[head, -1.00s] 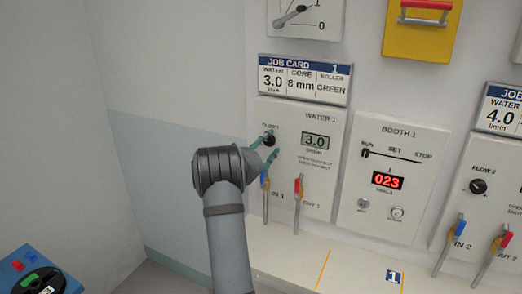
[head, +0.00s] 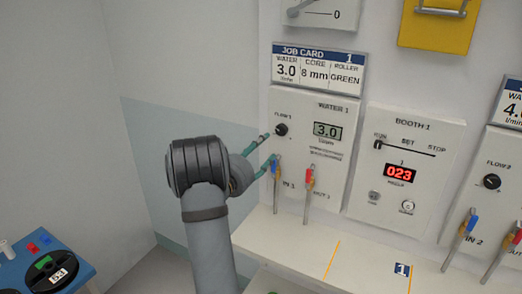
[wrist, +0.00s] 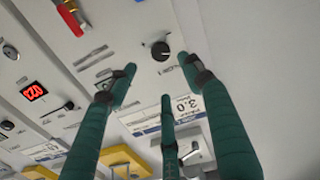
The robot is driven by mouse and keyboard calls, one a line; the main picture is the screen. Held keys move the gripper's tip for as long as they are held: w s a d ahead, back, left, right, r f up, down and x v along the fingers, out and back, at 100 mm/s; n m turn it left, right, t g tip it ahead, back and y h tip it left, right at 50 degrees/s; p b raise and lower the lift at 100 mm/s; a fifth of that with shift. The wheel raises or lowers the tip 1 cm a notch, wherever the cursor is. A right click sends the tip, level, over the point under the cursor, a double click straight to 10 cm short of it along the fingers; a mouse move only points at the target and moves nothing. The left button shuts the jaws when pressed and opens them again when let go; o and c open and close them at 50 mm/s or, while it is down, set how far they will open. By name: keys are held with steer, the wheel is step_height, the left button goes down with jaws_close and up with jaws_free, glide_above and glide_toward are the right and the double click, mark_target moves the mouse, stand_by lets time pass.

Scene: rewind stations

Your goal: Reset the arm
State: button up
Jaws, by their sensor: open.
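My gripper (head: 268,150) is open and empty, with its green fingers spread in front of the WATER 1 panel (head: 345,112). The black FLOW 1 knob (head: 281,129) is just beyond the fingertips. In the wrist view my gripper (wrist: 158,78) has its fingers apart, and the knob (wrist: 160,51) shows in the gap between them, clear of the fingers. The WATER 1 display (head: 327,130) reads 3.0. The job card (head: 318,68) above lists water 3.0, core 8 mm, roller green.
Below the knob are a blue-handled IN 1 valve (head: 276,170) and a red-handled OUT 1 valve (head: 309,178). The BOOTH 1 panel (head: 405,165) shows 023. A white ledge (head: 300,245) runs beneath. A blue table (head: 70,262) stands at lower left.

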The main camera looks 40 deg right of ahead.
mark_target(280, 132)
steer(key=x, duration=1.2)
steer(key=shift+d, duration=0.1)
steer(key=shift+m, duration=0.3)
